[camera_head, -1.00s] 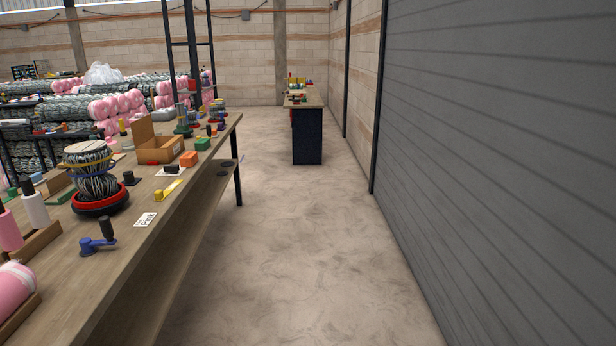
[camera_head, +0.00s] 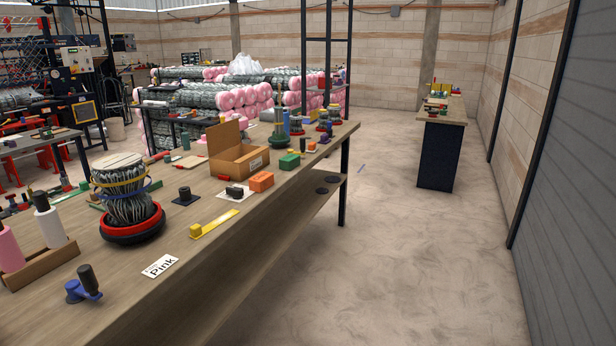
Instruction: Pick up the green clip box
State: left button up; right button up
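A small green box (camera_head: 289,161) sits on the long wooden workbench (camera_head: 215,262), near its right edge toward the far end. It is just beyond an orange box (camera_head: 261,181) and to the right of an open cardboard box (camera_head: 239,160). Which green thing is the clip box I cannot tell for certain; this one is the clearest match. Neither of my grippers shows in the head view.
A drum in a red ring (camera_head: 130,225), a yellow tool (camera_head: 212,224), a "Pink" card (camera_head: 160,266) and a blue crank (camera_head: 84,286) lie on the bench. Open floor (camera_head: 400,265) runs along its right side. Another dark bench (camera_head: 440,150) stands farther back.

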aim_at(290, 162)
jog(key=i+l+u, duration=0.4)
jog(key=l, duration=0.2)
jog(key=l+u, duration=0.2)
jog(key=i+l+u, duration=0.2)
jog(key=l, duration=0.25)
jog(key=k, duration=0.05)
